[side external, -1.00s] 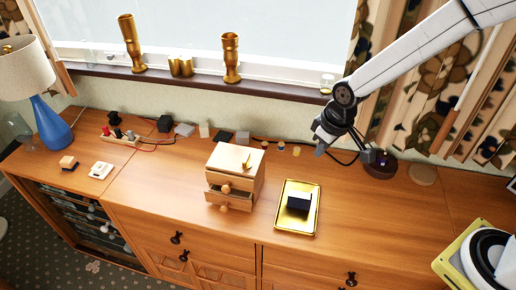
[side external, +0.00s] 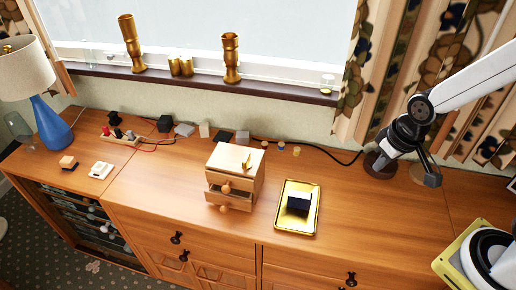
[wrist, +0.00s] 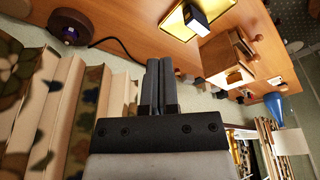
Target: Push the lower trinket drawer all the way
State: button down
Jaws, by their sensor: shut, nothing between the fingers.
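The small wooden trinket chest (side external: 236,167) stands on the sideboard, left of centre. Its lower drawer (side external: 229,203) sticks out at the front, with a dark gap showing above its front and a round knob on it. The upper drawer looks closed or nearly so. The chest also shows in the wrist view (wrist: 222,58), at the upper right. My gripper (side external: 433,181) is far to the right of the chest, over the right part of the sideboard. Its two fingers (wrist: 160,72) are together and empty in the wrist view.
A gold tray (side external: 283,219) with a dark block (side external: 299,201) lies just right of the chest. Small blocks and a cable run along the wall behind. A dark round device (side external: 376,165) sits near my gripper. The sideboard in front of my gripper is clear.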

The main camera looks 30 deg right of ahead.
jog(key=shift+w, duration=0.1)
jog(key=w+a+f+n+h, duration=0.2)
jog(key=w+a+f+n, duration=0.3)
jog(key=w+a, duration=0.7)
jog(key=a+f+n+t, duration=0.1)
jog(key=a+f, duration=0.2)
jog(key=a, duration=0.4)
jog(key=a+f+t, duration=0.2)
jog(key=a+f, duration=0.1)
jog(key=a, duration=0.5)
jog(key=a+f+n+t+y, duration=0.1)
jog(key=a+f, duration=0.3)
jog(key=a, duration=0.3)
jog(key=shift+s+a+n+t, duration=0.3)
jog(key=shift+s+t, duration=0.05)
jog(key=shift+t, duration=0.05)
